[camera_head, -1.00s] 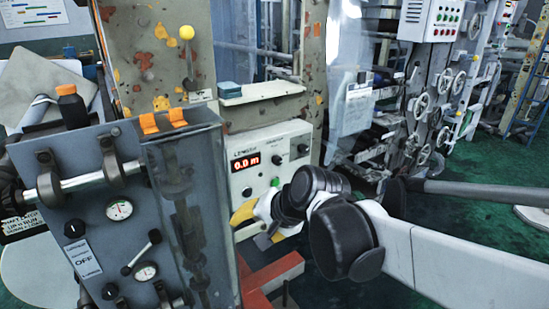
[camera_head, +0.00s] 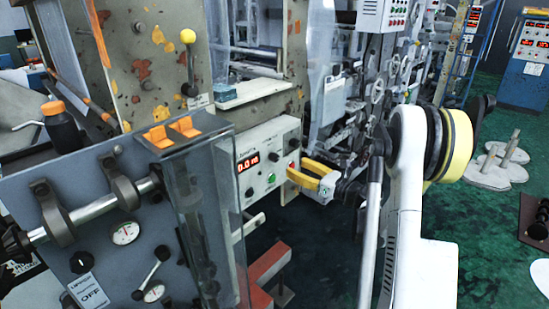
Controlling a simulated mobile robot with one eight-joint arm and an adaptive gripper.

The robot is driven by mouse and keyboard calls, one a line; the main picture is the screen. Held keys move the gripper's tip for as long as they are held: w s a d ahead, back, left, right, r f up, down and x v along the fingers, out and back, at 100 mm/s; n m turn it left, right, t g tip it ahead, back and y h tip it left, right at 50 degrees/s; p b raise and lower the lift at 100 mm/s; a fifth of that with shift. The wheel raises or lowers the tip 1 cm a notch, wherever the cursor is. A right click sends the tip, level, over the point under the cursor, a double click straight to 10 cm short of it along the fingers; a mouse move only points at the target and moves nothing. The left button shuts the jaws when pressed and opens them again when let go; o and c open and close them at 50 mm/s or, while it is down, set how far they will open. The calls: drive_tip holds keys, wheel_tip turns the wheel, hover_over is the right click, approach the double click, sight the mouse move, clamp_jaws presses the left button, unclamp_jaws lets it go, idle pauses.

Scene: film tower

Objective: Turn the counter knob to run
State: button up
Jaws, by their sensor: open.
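The counter (camera_head: 262,137) is a pale box with a red lit display (camera_head: 248,162) reading about 0.0 m. A dark knob (camera_head: 294,143) sits at the upper right of its face; its pointer setting is too small to read. Another small dark knob (camera_head: 249,191) is at lower left, and a green button (camera_head: 271,178) is below the display. My gripper (camera_head: 297,168), with yellow fingers, is open at the right edge of the counter, below the upper right knob. It looks apart from that knob, though contact with the face cannot be told.
A grey machine panel with a shaft, gauges and an OFF switch (camera_head: 82,263) stands at left, beside a clear guard (camera_head: 205,215). A red-orange frame (camera_head: 268,265) lies below the counter.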

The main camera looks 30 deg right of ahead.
sight(277, 158)
drive_tip(key=b+x, duration=0.2)
drive_tip(key=x, duration=0.8)
drive_tip(key=shift+b, duration=0.3)
clamp_jaws()
